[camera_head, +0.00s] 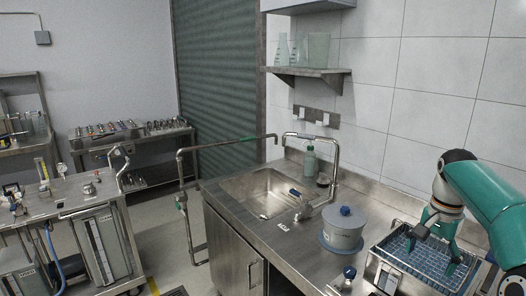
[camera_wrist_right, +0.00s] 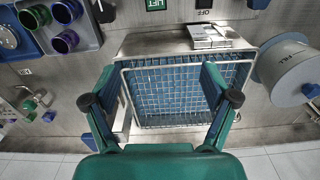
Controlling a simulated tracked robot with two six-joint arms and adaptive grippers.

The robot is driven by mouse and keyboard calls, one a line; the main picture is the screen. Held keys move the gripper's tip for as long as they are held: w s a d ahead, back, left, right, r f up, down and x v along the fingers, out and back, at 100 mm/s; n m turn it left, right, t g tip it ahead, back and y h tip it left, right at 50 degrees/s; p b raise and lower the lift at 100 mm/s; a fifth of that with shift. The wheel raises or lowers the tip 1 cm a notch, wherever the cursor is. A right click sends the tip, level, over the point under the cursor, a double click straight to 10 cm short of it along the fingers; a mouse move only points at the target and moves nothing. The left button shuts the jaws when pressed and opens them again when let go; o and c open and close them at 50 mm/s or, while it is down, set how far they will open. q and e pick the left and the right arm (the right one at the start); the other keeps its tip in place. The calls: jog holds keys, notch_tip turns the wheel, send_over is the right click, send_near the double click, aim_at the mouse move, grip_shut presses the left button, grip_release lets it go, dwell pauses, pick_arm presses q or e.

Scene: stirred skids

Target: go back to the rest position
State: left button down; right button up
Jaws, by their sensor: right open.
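My right gripper (camera_head: 433,247) is open, its fingers pointing down over a wire basket with a blue bottom (camera_head: 398,249) at the right end of the steel counter. In the right wrist view the two dark-tipped green fingers of the gripper (camera_wrist_right: 160,100) are spread wide, with nothing between them. The wire basket (camera_wrist_right: 180,62) lies below them there, and I see nothing lying in it. I cannot tell whether the fingertips touch the basket. My left gripper is in neither view.
A lidded grey tub (camera_head: 343,232) stands left of the basket. A sink (camera_head: 262,190) with bent pipes lies farther left. A shelf (camera_head: 308,72) holds glassware.

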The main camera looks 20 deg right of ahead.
jog(key=w+a+f+n+g+y, duration=0.1)
jog(key=w+a+f+n+g, duration=0.15)
jog(key=a+f, duration=0.85)
jog(key=w+a+f+n+g+y, duration=0.2)
jog(key=a+f+n, duration=0.2)
jog(key=a+f, duration=0.75)
jog(key=s+a+f+n+t+y, duration=0.1)
jog(key=s+a+f+n, duration=0.2)
jog(key=s+a+f, duration=0.7)
jog(key=s+a+f+n+t, duration=0.1)
jog(key=s+a+f+n, duration=0.2)
jog(key=s+a+f, duration=0.7)
jog(key=w+r+n+t, duration=0.1)
jog(key=w+t, duration=0.2)
jog(key=w, duration=0.4)
jog(key=shift+w+a, duration=0.2)
jog(key=shift+a, duration=0.15)
